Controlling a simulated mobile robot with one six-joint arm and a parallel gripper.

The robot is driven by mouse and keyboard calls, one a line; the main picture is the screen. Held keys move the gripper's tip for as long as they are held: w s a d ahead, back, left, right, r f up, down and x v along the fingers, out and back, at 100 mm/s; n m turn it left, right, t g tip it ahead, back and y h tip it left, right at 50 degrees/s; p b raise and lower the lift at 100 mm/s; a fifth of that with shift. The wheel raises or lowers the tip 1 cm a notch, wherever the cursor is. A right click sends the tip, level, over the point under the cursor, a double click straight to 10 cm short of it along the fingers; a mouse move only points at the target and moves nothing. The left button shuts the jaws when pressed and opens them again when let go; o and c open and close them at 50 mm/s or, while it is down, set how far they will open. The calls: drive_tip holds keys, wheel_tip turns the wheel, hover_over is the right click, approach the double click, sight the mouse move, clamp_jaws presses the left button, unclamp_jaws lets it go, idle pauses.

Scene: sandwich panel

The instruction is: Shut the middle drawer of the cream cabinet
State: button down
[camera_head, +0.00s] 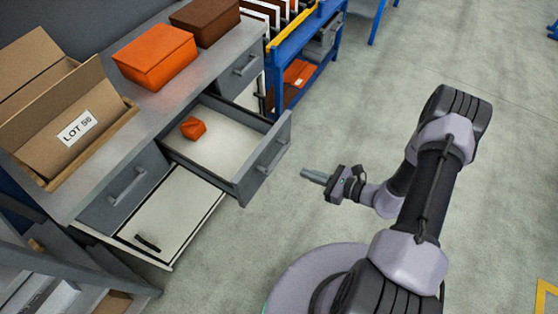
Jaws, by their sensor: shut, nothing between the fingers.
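The cabinet has a grey top and grey drawer fronts, with cream door panels (165,215) below. Its middle drawer (262,165) is pulled well out, with its grey front and bar handle facing right toward my arm. A small orange object (193,128) lies inside on the pale drawer floor. My gripper (304,173) is shut and empty, pointing left at the drawer front. A gap of floor shows in the picture between its tips and the drawer front. The left drawer (125,193) and the right drawer (240,71) of the row look shut.
On the cabinet top stand an open cardboard box (60,115) labelled LOT, an orange box (156,55) and a brown box (205,20). A blue bench (300,45) stands behind. Grey floor (350,95) is clear around my arm.

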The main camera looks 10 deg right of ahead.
drive_tip(key=b, duration=0.3)
approach(271, 159)
drive_tip(key=x, duration=0.5)
drive_tip(key=shift+a+f, duration=0.2)
drive_tip(key=shift+a, duration=0.05)
drive_tip(key=shift+w+a+r, duration=0.1)
drive_tip(key=shift+w+a, duration=0.2)
drive_tip(key=shift+a, duration=0.1)
